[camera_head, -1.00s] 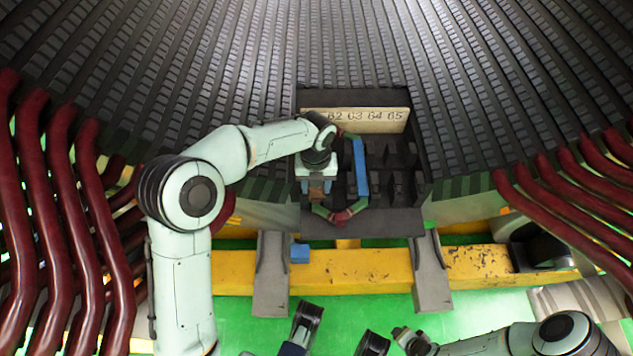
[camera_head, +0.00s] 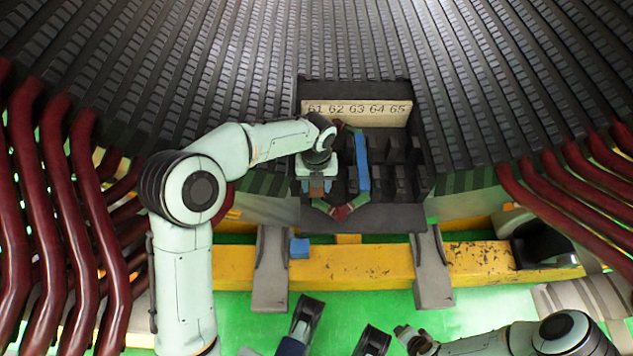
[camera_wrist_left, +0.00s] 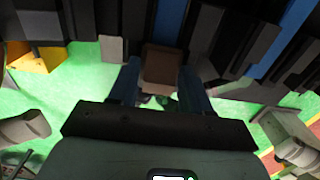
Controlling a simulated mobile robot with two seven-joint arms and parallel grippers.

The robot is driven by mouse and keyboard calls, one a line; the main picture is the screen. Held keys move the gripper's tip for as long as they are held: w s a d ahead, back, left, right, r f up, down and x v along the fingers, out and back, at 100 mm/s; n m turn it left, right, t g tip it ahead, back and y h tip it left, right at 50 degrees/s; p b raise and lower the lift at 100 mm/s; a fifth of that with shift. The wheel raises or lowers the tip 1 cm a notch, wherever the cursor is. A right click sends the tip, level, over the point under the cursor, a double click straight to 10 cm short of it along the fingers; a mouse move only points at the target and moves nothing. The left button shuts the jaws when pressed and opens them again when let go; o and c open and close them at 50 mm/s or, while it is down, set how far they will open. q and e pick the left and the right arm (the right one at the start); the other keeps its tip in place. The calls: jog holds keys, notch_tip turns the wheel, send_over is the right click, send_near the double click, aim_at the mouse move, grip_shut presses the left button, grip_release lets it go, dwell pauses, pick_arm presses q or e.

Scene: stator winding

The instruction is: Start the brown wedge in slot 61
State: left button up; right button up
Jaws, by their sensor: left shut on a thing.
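My left gripper (camera_head: 317,186) is shut on the brown wedge, at the left part of the dark slotted block (camera_head: 392,212). In the left wrist view the brown wedge (camera_wrist_left: 163,66) sits between the two blue fingers (camera_wrist_left: 190,88), its far end towards dark slot teeth. The white label plate (camera_head: 385,116) reads 61 to 65; the gripper is below its left end, about in line with 61. Whether the wedge tip is inside the slot mouth cannot be told. My right arm (camera_head: 480,345) is low at the right; its gripper is not clear.
A blue strip (camera_head: 362,163) stands in the block right of my gripper, with a red and green coil end (camera_head: 342,210) below. A small blue block (camera_head: 299,248) lies at the yellow beam (camera_head: 380,270). Dark red coils (camera_head: 80,200) flank the left side.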

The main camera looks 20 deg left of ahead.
pick_arm(q)
jog(key=shift+f, duration=0.1)
dwell(0.6)
jog(key=o, duration=1.1)
jog(key=shift+w+a, duration=0.1)
notch_tip(320, 180, up, 5)
jog(key=shift+f+p, duration=0.1)
jog(key=shift+p, duration=0.7)
notch_tip(320, 180, up, 9)
jog(key=shift+f+p, duration=0.1)
jog(key=shift+p, duration=1.1)
pick_arm(e)
jog(key=s+a+r+g, duration=0.1)
jog(key=s+a+r, duration=0.2)
jog(key=s+r, duration=0.1)
jog(key=shift+r+y, duration=0.4)
pick_arm(q)
jog(key=shift+d+f, duration=0.1)
jog(key=shift+d, duration=0.1)
pick_arm(e)
jog(key=shift+s+d, duration=0.1)
